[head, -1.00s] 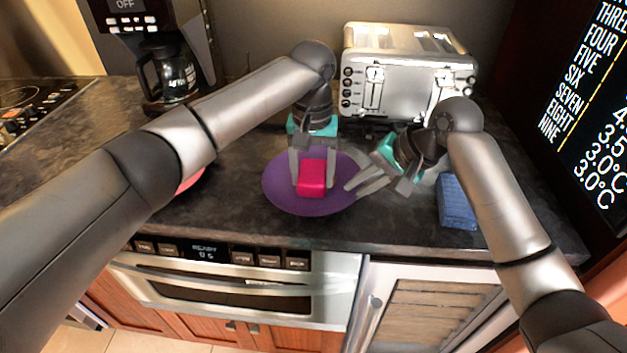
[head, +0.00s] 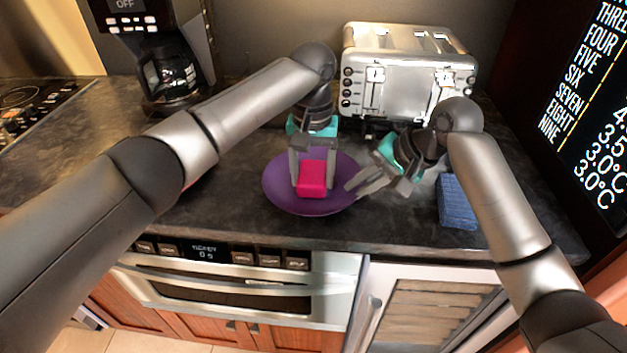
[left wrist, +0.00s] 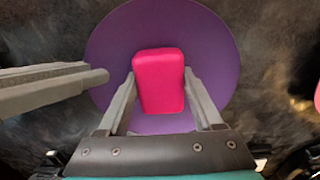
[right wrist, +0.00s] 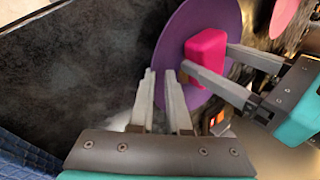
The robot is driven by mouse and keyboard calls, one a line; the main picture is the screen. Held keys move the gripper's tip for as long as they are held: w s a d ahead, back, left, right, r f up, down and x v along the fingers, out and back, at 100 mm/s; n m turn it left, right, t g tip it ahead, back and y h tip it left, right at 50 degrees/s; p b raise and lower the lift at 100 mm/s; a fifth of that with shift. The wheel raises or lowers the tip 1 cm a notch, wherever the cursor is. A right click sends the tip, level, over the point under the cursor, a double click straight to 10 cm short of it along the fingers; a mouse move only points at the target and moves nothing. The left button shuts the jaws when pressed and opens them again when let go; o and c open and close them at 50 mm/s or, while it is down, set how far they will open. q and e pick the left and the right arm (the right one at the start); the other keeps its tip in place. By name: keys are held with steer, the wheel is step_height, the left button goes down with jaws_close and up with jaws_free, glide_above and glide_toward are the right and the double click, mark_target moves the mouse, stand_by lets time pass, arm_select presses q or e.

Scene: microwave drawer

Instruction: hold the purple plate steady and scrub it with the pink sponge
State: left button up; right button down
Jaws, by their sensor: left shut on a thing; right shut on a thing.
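The purple plate (head: 340,170) lies on the dark counter. My left gripper (head: 312,178) points down over the plate and is shut on the pink sponge (head: 311,180), with one finger on each side. The sponge is at the plate's middle; its underside is hidden, so I cannot tell how firmly it touches. The left wrist view also shows the sponge (left wrist: 160,82) against the plate (left wrist: 215,60). My right gripper (head: 352,189) is shut on the plate's right rim; in the right wrist view its fingers (right wrist: 160,76) meet the plate's edge (right wrist: 172,60).
A blue block-like item (head: 457,205) lies on the counter right of my right gripper. A silver toaster (head: 408,75) stands behind the plate, and a coffee maker (head: 165,60) at back left. A pink round thing (right wrist: 287,16) shows partly in the right wrist view. The counter's front edge is close.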

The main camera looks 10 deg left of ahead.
arm_select(q)
steer(key=shift+w+f, duration=0.2)
steer(key=shift+w, duration=0.65)
arm_select(e)
steer(key=shift+s, duration=0.1)
arm_select(q)
steer(key=shift+s, duration=0.9)
steer(key=shift+w+r, duration=0.1)
steer(key=shift+w, duration=0.8)
steer(key=shift+s+r, duration=0.1)
steer(key=shift+s, duration=0.7)
arm_select(e)
steer(key=shift+f, duration=0.1)
arm_select(q)
steer(key=shift+w, duration=0.8)
steer(key=shift+s, duration=0.9)
steer(key=shift+w, duration=0.9)
steer(key=shift+s, duration=0.95)
